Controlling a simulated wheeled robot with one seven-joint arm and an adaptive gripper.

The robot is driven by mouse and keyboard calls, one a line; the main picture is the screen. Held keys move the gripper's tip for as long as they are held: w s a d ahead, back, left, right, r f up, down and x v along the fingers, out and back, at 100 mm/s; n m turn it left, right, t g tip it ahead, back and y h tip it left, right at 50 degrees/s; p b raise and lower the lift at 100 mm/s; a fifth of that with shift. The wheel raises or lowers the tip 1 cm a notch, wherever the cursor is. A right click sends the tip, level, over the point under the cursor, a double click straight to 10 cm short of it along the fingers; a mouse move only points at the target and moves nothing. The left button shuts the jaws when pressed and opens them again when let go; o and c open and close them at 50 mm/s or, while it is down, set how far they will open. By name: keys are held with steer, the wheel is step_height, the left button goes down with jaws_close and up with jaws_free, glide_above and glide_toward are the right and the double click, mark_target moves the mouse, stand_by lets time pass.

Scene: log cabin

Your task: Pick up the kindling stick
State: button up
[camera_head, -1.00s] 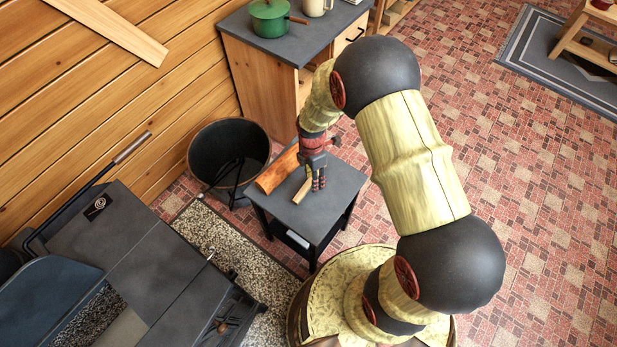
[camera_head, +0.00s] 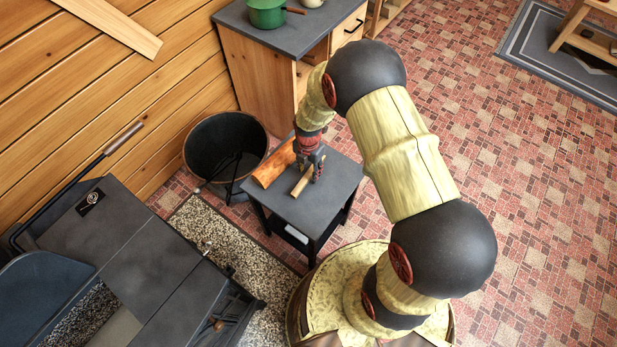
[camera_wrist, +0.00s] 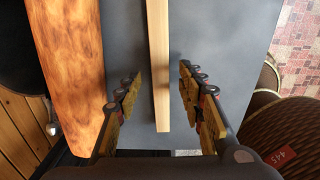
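The kindling stick (camera_head: 300,184) is a thin pale piece of wood lying on the small dark side table (camera_head: 319,205). In the wrist view the stick (camera_wrist: 158,60) runs lengthwise down the middle, between my two fingers. My gripper (camera_head: 312,174) is low over the tabletop at the stick. In the wrist view my gripper (camera_wrist: 160,105) is open, with a gap on each side of the stick and no finger touching it. Whether the fingertips touch the tabletop cannot be told.
A thicker reddish-brown log (camera_head: 273,162) lies left of the stick on the table; it also shows in the wrist view (camera_wrist: 72,60), close to my left finger. A black bucket (camera_head: 215,140) stands left of the table. A dark stove (camera_head: 130,255) is at lower left.

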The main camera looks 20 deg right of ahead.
steer(key=shift+f, duration=0.8)
steer(key=shift+c, duration=0.5)
jaws_close()
